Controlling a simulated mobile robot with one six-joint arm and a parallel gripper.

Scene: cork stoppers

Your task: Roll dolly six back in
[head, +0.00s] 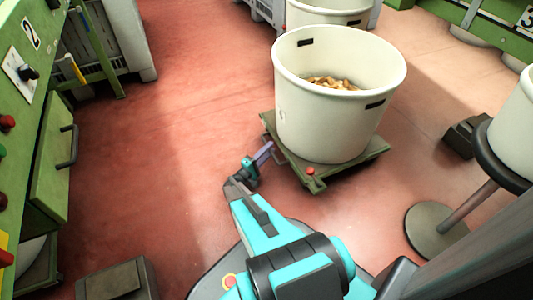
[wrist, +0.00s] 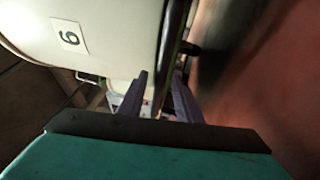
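A large white tub (head: 338,110) holding cork stoppers stands on a low green dolly (head: 372,155) in the head view. In the wrist view a white surface (wrist: 110,22) fills the upper left and carries a tilted label (wrist: 70,38) reading 6 or 9. My gripper (head: 268,148) is low at the dolly's left side. In the wrist view my gripper (wrist: 160,85) has its two purple fingers apart. A dark bar (wrist: 172,45) runs between them, with a gap beside the left finger. Whether either finger touches it is unclear.
A green machine (head: 30,130) with drawer and buttons lines the left. Another white tub (head: 325,12) stands behind. A round-based stand (head: 432,230) is at right, and a dark box (head: 115,280) lies at lower left. Red floor (head: 180,130) left of the dolly is clear.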

